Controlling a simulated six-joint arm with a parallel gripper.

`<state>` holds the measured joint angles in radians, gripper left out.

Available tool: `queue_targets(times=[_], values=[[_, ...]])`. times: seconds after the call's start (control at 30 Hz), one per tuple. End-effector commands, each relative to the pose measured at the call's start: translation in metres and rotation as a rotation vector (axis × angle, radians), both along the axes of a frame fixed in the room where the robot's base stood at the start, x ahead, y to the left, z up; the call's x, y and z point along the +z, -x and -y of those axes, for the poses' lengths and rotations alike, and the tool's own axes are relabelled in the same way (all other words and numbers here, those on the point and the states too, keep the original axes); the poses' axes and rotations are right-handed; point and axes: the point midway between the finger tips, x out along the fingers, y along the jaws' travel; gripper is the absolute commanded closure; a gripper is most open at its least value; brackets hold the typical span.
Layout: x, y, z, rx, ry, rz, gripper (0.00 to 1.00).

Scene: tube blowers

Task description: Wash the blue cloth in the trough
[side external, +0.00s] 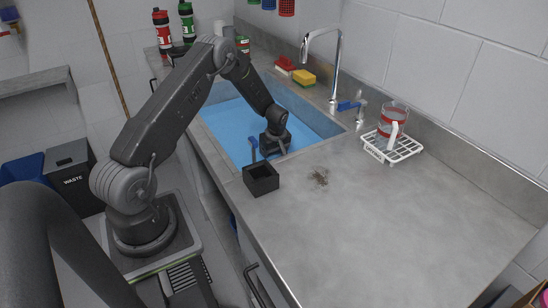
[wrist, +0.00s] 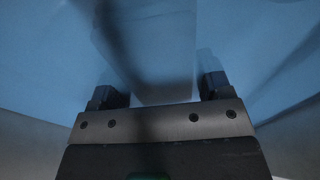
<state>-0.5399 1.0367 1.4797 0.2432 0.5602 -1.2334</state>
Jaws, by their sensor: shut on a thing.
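The trough (side external: 322,118) is a metal basin set in the counter, filled with blue water (side external: 225,125). My gripper (side external: 275,146) reaches down into its near end, with its fingertips low in the water or hidden by it. In the wrist view my gripper (wrist: 158,88) has its two dark fingers apart, with a flat blue-grey piece, apparently the blue cloth (wrist: 150,50), between them. Blue surrounds it, and a dark shadow crosses it. The cloth cannot be made out in the side view.
A black open box (side external: 261,181) with a blue-handled tool stands at the trough's near edge. A brown stain (side external: 320,177) marks the counter. A tap (side external: 337,70), a yellow sponge (side external: 304,77) and a white rack (side external: 392,148) with a jug line the back.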

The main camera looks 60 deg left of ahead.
Motion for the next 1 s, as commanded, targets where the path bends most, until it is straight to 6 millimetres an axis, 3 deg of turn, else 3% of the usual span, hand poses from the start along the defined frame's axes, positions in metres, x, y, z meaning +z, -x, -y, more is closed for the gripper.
queue_targets(times=[0.47, 1.0], values=[[0.000, 0.000, -0.010, 0.000, 0.000, -0.001, 0.51], [0.000, 0.000, 0.003, 0.000, 0.000, 0.000, 0.51]])
